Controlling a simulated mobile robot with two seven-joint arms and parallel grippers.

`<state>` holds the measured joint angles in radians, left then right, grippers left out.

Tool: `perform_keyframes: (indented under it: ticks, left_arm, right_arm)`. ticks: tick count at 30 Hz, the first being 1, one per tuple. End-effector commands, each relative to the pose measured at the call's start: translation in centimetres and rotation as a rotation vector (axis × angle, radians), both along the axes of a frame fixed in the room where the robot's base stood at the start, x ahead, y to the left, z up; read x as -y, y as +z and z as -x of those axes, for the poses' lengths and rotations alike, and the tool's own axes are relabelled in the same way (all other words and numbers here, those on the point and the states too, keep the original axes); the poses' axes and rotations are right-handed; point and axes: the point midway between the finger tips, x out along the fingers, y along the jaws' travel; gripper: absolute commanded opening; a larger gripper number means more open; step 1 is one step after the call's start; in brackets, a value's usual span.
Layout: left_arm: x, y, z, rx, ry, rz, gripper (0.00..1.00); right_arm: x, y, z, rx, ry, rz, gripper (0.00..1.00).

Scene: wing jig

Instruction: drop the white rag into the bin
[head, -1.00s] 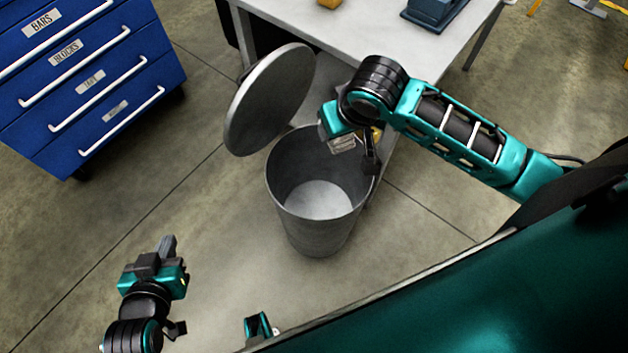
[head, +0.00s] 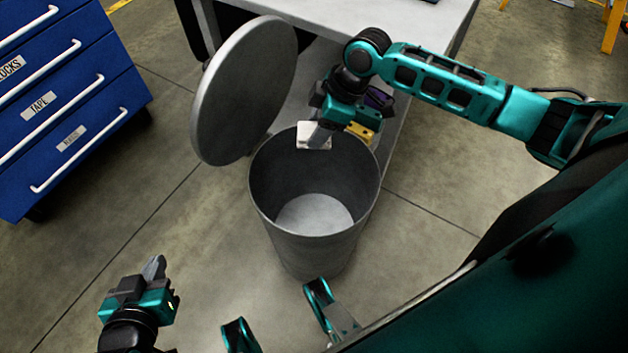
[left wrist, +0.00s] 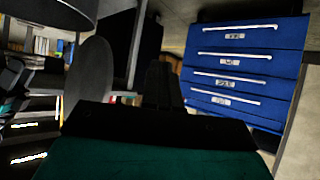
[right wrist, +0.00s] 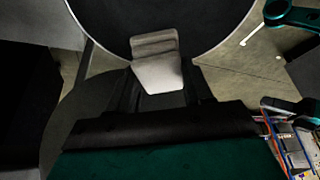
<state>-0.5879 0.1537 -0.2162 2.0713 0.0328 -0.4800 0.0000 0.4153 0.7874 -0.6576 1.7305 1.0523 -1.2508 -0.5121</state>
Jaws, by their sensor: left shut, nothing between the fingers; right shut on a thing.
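The white rag (head: 313,136) is a small pale folded cloth at the fingertips of my right gripper (head: 319,138), at the far rim of the bin's mouth. The right wrist view shows the rag (right wrist: 158,65) held between the fingers, in front of the bin's round opening. The bin (head: 318,245) is a grey metal cylinder standing on the floor, with its round lid (head: 243,92) tilted up and open at the back left. Its visible floor looks empty. My left gripper (head: 154,266) is shut and empty, low on the left, apart from the bin.
A blue drawer cabinet (head: 75,110) stands at the left; the left wrist view also shows the cabinet (left wrist: 245,75). A pale table (head: 420,22) is behind the bin. A yellow block (head: 360,130) shows beside my right gripper. Floor between cabinet and bin is clear.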

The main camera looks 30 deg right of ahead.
Motion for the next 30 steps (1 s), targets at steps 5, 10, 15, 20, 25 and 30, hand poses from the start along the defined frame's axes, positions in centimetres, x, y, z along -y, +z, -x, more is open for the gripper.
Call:
perform_keyframes:
  ticks: [5, 10, 15, 20, 25, 30]
  left_arm:
    - [0.0, -0.7, -0.2, 0.007, -0.001, -0.001, 0.00]
    - [0.0, -2.7, -0.2, 0.006, -0.001, 0.000, 0.00]
    - [0.0, -5.4, 0.1, -0.009, -0.003, -0.001, 0.00]
    - [0.3, -7.0, 0.3, -0.026, -0.007, 0.005, 0.00]
    - [1.2, -6.3, -0.1, -0.016, -0.012, 0.029, 0.00]
    - [1.5, -5.9, -0.2, -0.014, -0.018, 0.032, 0.00]
  right_arm:
    - [0.0, -0.8, 0.0, -0.001, 0.004, 0.001, 0.22]
    - [0.0, -2.3, 0.0, 0.000, 0.003, 0.001, 0.22]
    - [0.0, -4.1, 0.0, 0.001, 0.002, 0.000, 0.22]
    - [0.0, -5.5, 0.0, 0.000, 0.002, 0.001, 0.22]
    - [0.0, -6.0, 0.0, 0.001, 0.001, 0.001, 0.22]
    - [0.0, -5.9, 0.0, 0.000, 0.002, 0.001, 0.22]
